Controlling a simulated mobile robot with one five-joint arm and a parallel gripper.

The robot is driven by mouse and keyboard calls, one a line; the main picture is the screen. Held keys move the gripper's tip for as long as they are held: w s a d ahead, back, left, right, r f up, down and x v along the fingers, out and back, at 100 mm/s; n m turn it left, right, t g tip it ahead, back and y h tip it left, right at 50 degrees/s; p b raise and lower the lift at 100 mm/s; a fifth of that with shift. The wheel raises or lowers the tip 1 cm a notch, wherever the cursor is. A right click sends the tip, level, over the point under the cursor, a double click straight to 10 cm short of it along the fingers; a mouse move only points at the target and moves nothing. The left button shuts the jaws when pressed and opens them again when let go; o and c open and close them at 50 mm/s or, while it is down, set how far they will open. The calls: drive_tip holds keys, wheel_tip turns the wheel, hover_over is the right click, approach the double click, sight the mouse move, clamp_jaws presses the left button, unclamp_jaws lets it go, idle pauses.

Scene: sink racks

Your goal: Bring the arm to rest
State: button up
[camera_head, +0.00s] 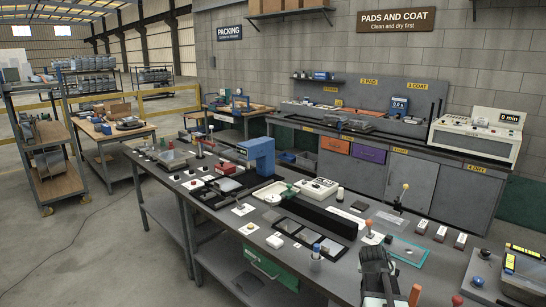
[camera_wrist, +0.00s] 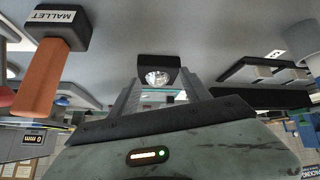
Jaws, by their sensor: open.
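My gripper (camera_head: 374,258) stands over the near right part of the long workbench (camera_head: 180,208) in the head view. It is dark and points up and away from the camera. Its jaws are open, and I see nothing held between them. In the wrist view, a grey-green housing with a small lit display fills the bottom. The picture there appears upside down.
A mallet (camera_wrist: 45,75) with an orange handle shows in the wrist view. A teal-framed tray (camera_head: 408,252), a wooden-knobbed stamp (camera_head: 374,237) and a black-framed panel (camera_head: 308,233) lie near my gripper. Open floor (camera_head: 80,265) lies left of the bench.

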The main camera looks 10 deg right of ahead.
drive_tip(key=s+a+f+n+y, duration=0.1)
drive_tip(key=a+f, duration=0.1)
drive_tip(key=a, duration=0.2)
drive_tip(key=s+a+f+g+y+b, duration=0.1)
drive_tip(key=a+f, duration=0.1)
drive_tip(key=a, duration=0.3)
drive_tip(key=s+a+f+n+g, duration=0.1)
drive_tip(key=a+f, duration=0.1)
drive_tip(key=a, duration=0.3)
drive_tip(key=shift+s+n+y, duration=0.3)
drive_tip(key=shift+s+y, duration=0.1)
drive_tip(key=s+a+f+n+g+y+b, duration=0.1)
drive_tip(key=s+a+n+g, duration=0.1)
drive_tip(key=s+a, duration=0.2)
drive_tip(key=s+a+f+n+g+y+b, duration=0.1)
drive_tip(key=s+a, duration=0.3)
drive_tip(key=a, duration=0.7)
drive_tip(key=shift+s+a+f+n+g+y, duration=0.2)
drive_tip(key=shift+s+f+n+g+y, duration=0.15)
drive_tip(key=shift+f, duration=0.3)
